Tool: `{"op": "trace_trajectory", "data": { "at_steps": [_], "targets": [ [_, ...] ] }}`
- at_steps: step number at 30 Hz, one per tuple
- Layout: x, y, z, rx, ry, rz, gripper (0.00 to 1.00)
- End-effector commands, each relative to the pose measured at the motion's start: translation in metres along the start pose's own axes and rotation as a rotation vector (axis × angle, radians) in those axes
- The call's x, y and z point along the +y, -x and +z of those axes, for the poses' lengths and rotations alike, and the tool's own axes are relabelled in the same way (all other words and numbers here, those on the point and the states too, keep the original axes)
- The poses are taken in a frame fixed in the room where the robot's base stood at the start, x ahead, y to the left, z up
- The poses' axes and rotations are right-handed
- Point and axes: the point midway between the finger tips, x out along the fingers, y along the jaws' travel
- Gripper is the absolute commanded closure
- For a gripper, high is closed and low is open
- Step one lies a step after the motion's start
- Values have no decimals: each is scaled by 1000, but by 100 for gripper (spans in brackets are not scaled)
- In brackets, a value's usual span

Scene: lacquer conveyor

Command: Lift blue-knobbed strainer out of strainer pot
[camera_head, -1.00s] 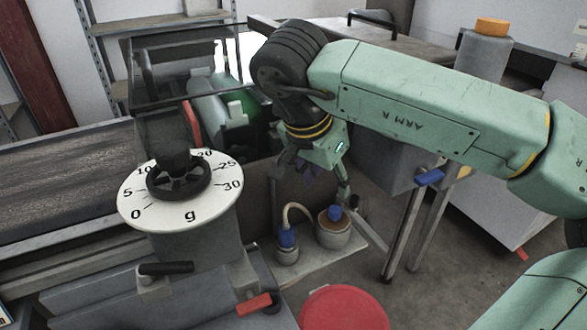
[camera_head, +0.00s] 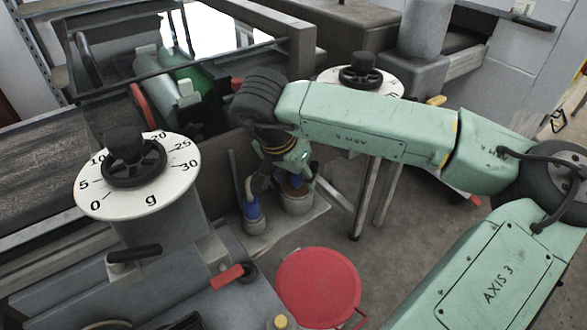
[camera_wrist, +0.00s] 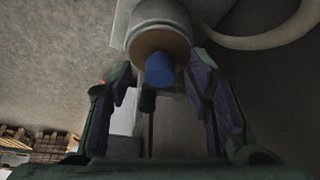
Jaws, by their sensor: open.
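The strainer pot (camera_head: 297,205) is a squat grey pot on a pale slab, below my gripper (camera_head: 288,168) in the head view. Its strainer shows as a brownish top (camera_wrist: 147,45) with a blue knob (camera_wrist: 160,71) in the wrist view. The grey pot wall (camera_wrist: 160,14) shows above it there. My gripper (camera_wrist: 162,76) is open, with one finger on each side of the blue knob in that view. I cannot tell whether either finger touches it. In the head view the gripper partly hides the knob and the strainer top.
A smaller blue-and-grey pot (camera_head: 253,216) with a pale hose stands just left of the strainer pot. A red round lid (camera_head: 318,287) is in front. A large dial (camera_head: 137,176) stands at left. Metal legs (camera_head: 366,198) stand to the right.

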Motion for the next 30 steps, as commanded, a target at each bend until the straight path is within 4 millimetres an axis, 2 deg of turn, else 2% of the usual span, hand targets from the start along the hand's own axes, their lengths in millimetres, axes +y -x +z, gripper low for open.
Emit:
{"op": "trace_trajectory", "data": {
  "at_steps": [5, 26, 28, 29, 30],
  "targets": [
    [0, 0, 0, 0, 0, 0, 54],
    [0, 0, 0, 0, 0, 0, 100],
    [0, 0, 0, 0, 0, 0, 100],
    [0, 0, 0, 0, 0, 0, 79],
    [0, 0, 0, 0, 0, 0, 82]
  ]
}}
